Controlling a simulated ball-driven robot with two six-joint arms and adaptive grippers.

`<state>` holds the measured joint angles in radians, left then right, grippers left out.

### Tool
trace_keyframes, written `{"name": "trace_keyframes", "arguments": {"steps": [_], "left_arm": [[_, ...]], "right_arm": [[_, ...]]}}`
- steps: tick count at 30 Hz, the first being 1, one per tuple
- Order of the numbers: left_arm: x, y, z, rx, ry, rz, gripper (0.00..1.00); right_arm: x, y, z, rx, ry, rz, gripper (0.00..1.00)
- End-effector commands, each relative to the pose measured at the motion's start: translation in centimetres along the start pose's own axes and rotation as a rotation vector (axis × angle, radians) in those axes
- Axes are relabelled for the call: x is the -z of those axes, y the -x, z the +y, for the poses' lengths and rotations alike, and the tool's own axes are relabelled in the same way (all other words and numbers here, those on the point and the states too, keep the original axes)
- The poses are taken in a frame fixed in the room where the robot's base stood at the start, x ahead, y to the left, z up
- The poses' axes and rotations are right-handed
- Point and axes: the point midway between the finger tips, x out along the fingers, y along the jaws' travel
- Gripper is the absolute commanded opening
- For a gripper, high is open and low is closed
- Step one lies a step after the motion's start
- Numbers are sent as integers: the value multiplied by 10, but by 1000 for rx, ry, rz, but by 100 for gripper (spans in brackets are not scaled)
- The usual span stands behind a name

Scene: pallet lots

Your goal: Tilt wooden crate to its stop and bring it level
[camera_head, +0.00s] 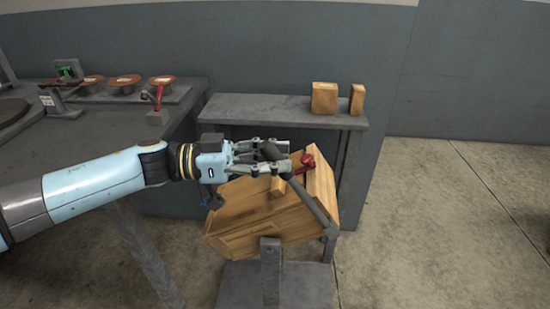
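The wooden crate (255,232) sits tilted on a grey stand (270,275) in the head view, well off level. The fingers partly hide the bar's end and the crate's upper edge. A red part (305,163) shows just right of the fingertips. My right gripper is not in view.
A grey bench (270,108) behind the crate bears two small wooden blocks, a larger one (324,98) and a narrower one (357,99). A dark worktable (110,135) with several round reddish discs stands at the left.

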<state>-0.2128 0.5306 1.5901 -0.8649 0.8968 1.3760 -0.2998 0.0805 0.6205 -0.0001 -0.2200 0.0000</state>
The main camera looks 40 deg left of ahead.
Motion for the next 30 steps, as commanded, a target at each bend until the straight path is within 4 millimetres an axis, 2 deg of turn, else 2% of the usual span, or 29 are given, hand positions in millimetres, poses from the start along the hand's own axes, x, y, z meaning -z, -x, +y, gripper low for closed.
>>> {"name": "trace_keyframes", "arguments": {"steps": [1, 3, 17, 23, 30], "left_arm": [[0, 0, 0, -1, 1, 0, 6], [0, 0, 0, -1, 1, 0, 0], [1, -2, 1, -1, 1, -8, 0], [2, -13, 3, 3, -3, -47, 0], [3, -39, 7, 11, -15, -142, 0]], "right_arm": [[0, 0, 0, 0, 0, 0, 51], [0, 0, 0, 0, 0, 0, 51], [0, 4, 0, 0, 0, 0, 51], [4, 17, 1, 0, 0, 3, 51], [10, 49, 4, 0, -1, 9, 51]]}}
